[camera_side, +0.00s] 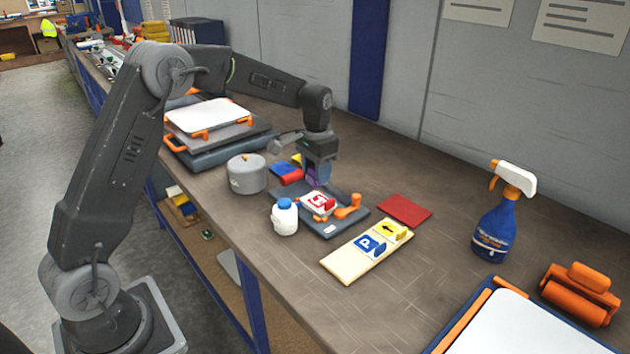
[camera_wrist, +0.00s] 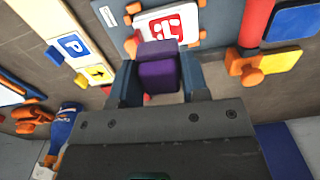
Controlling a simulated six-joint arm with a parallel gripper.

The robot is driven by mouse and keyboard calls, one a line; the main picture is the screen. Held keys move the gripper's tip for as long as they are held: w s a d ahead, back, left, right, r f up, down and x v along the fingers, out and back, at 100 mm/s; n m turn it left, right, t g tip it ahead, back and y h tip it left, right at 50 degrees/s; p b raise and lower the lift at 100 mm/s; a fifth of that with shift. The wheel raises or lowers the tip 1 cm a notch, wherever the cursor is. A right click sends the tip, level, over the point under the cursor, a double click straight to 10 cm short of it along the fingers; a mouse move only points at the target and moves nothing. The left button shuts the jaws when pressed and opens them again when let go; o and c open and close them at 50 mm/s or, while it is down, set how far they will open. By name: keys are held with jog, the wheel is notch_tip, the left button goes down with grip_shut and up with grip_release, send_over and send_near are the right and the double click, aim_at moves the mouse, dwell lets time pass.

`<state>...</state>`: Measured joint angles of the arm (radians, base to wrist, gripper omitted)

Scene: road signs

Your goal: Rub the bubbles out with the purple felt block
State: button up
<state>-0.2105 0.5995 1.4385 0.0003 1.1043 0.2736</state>
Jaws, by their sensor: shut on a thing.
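My gripper (camera_wrist: 157,85) is shut on the purple felt block (camera_wrist: 157,70), which shows between the two fingers in the wrist view. In the side view the gripper (camera_side: 318,178) is over the far edge of a dark fixture (camera_side: 328,232), with the purple block low beneath it. A white sign with a red symbol (camera_side: 318,202) lies on the fixture among orange clamps (camera_side: 350,207). The wrist view shows the block beside this sign (camera_wrist: 176,22), overlapping its near edge. I cannot tell whether the block touches it. Bubbles are too small to make out.
A white bottle with a blue cap (camera_side: 285,217) and a grey round pot (camera_side: 246,174) stand left of the fixture. A pale board with blue and yellow signs (camera_side: 345,262) and a red pad (camera_side: 404,210) lie to its right. A blue spray bottle (camera_side: 494,230) stands farther right.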

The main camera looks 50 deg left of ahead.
aim_at(317, 199)
jog(key=shift+w+a+f+n, duration=0.4)
jog(key=shift+w+a+f, duration=0.2)
jog(key=shift+a, duration=0.25)
jog(key=shift+w+f, duration=0.1)
jog(key=shift+f, duration=2.05)
jog(key=shift+f, duration=0.65)
jog(key=shift+w, duration=0.1)
jog(key=shift+w, duration=0.35)
jog(key=shift+s, duration=0.85)
jog(key=shift+w, duration=0.7)
jog(key=shift+s, duration=0.25)
